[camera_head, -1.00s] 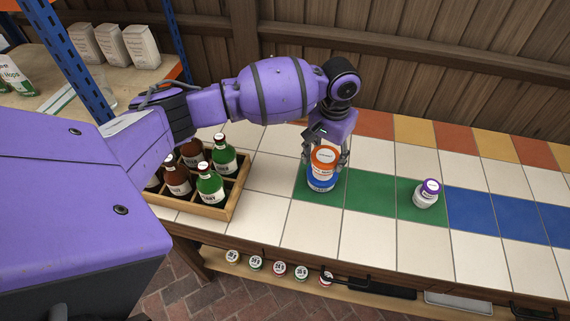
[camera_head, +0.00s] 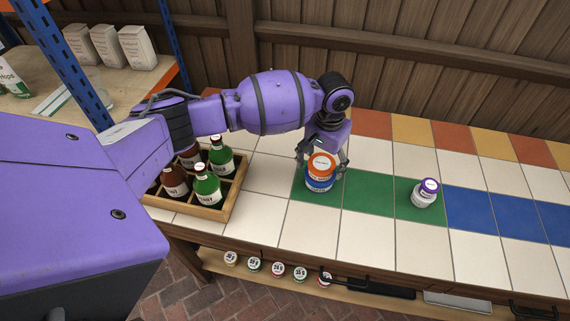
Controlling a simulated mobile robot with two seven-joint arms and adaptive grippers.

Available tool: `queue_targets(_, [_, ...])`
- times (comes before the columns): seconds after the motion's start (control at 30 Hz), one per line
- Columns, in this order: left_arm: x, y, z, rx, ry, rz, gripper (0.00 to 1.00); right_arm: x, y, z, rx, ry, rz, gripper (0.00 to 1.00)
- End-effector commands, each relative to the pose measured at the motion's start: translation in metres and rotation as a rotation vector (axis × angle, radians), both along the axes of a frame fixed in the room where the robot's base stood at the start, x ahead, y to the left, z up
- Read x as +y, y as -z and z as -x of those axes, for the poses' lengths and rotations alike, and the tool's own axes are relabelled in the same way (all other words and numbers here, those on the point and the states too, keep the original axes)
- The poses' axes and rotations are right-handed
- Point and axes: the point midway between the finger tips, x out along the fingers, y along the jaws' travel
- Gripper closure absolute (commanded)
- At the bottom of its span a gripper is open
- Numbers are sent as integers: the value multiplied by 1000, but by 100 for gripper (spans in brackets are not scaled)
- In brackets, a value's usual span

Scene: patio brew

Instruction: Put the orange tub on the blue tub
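The orange tub (camera_head: 321,164) sits upright on top of the blue tub (camera_head: 319,184), and the two look lined up and touching. The blue tub stands on the green tiles of the counter, near their left end. My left gripper (camera_head: 321,158) reaches down from behind, with one finger on each side of the orange tub. The fingers look spread, with a small gap to the tub. My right gripper is not in view.
A wooden crate (camera_head: 228,205) of bottles stands close on the left. A white jar with a purple lid (camera_head: 425,192) stands on green tiles to the right. Several small jars sit on a shelf below. The tiles at right are clear.

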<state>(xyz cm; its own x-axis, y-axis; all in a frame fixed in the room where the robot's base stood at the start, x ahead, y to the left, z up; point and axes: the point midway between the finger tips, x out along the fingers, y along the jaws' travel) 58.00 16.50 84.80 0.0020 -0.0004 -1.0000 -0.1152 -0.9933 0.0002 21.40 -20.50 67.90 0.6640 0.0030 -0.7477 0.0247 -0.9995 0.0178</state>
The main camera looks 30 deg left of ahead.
Motion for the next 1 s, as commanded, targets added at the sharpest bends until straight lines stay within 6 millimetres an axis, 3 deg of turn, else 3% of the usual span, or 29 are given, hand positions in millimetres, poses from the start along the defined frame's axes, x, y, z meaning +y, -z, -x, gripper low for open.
queue_targets(0.27, [-1, -7, -2, -5, 1, 1, 25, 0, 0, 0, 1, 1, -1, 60])
queue_targets(0.7, [-1, -95, -2, -9, 2, 1, 25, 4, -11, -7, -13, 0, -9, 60])
queue_targets(1.0, [-1, -124, -1, -3, 1, 1, 25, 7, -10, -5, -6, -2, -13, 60])
